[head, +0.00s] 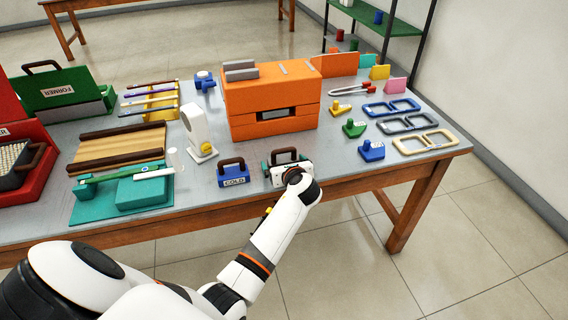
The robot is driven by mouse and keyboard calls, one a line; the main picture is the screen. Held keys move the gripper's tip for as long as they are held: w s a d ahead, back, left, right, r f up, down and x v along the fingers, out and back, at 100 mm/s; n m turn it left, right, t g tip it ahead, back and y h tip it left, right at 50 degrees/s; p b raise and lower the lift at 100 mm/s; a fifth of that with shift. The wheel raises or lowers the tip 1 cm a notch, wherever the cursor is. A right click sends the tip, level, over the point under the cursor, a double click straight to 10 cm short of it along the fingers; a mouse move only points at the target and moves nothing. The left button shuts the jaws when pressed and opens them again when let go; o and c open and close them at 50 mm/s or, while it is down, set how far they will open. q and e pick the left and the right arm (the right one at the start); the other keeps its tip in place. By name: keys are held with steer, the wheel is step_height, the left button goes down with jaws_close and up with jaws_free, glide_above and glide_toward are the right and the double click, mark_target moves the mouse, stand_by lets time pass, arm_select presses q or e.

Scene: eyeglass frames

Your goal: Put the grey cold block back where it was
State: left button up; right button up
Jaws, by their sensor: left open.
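A blue block (234,174) with a dark handle and a COLD label stands near the front edge of the table. To its right, my left gripper (286,167) is open at a second handled block, whose dark handle (286,154) rises just behind the gripper. My gripper and wrist hide most of that block's body, so its colour and label cannot be read; it may be the grey cold block. I cannot tell whether the fingers touch it. My right gripper is not in view.
An orange machine (270,104) stands behind my gripper. A white stand (197,135) and a green tray (110,205) are to the left. Several eyeglass frames (424,142) and small coloured blocks lie right. The tabletop right of my gripper is partly clear.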

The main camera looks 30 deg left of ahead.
arm_select(q)
steer(key=p+v, duration=0.1)
steer(key=v, duration=1.1)
steer(key=shift+p, duration=0.3)
steer(key=shift+r, duration=0.1)
steer(key=s+d+f+n+g+h, duration=0.15)
steer(key=s+f, duration=0.25)
steer(key=f, duration=0.7)
steer(key=s+d+f+n+g+h, duration=0.1)
steer(key=s+d+f+n+h, duration=0.25)
steer(key=f, duration=0.75)
steer(key=s+d+f+n+g+h, duration=0.15)
steer(key=s+f, duration=0.35)
steer(key=f, duration=0.6)
steer(key=s+f+n+g+h, duration=0.1)
steer(key=s+f+n, duration=0.4)
steer(key=s, duration=0.6)
steer(key=s+f+n+g+h, duration=0.1)
steer(key=s+f+n, duration=0.5)
steer(key=s, duration=0.5)
steer(key=s+f+n+g+h, duration=0.1)
steer(key=s+f+n, duration=0.5)
steer(key=s, duration=0.5)
steer(key=shift+s+a+g+h, duration=0.2)
steer(key=shift+a+g+h, duration=0.15)
steer(key=shift+a+g, duration=0.05)
